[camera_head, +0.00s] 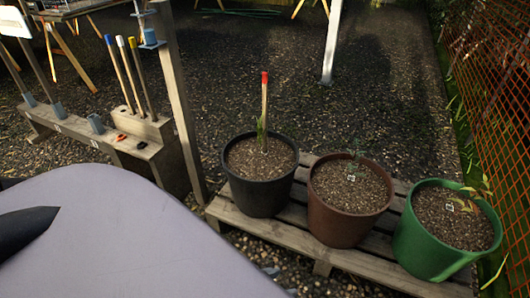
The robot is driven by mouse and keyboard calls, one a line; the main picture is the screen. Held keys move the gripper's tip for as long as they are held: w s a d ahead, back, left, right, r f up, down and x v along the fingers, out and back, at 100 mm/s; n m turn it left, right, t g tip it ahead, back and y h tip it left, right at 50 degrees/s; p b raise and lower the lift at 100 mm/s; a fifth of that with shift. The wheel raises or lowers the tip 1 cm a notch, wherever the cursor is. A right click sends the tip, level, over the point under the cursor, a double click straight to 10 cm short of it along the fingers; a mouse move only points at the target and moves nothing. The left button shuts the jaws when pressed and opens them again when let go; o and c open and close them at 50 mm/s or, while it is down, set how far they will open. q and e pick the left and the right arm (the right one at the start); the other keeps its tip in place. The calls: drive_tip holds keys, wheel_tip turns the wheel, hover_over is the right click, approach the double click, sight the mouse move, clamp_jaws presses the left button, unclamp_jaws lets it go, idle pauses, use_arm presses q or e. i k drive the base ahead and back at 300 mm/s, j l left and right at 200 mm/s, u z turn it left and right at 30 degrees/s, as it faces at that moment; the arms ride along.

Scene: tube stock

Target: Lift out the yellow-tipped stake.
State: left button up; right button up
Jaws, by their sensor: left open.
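The yellow-tipped stake (142,80) stands upright, leaning slightly, in the wooden block of a rack (160,130) at the left. It is the rightmost of three stakes there. Beside it are a white-tipped stake (128,75) and a blue-tipped stake (117,70). My left gripper (25,228) shows only as a dark tapered part at the left edge, low in the picture. It is open, well apart from the stakes and nearer to me. The rest of it is cut off. My right gripper is not in view.
A wooden post (178,95) stands just right of the stakes. A slatted pallet (285,235) bears a black pot (262,192) with a red-tipped stake (264,105), a brown pot (340,222) and a green pot (420,240). Orange netting (490,60) borders the right. Open gravel lies behind.

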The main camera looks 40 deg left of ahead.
sight(134, 45)
drive_tip(key=u, duration=1.6)
drive_tip(key=i+j+u, duration=0.25)
drive_tip(key=i, duration=0.15)
drive_tip(key=i+u, duration=0.25)
drive_tip(key=i, duration=0.15)
drive_tip(key=i+j, duration=0.15)
drive_tip(key=i, duration=0.3)
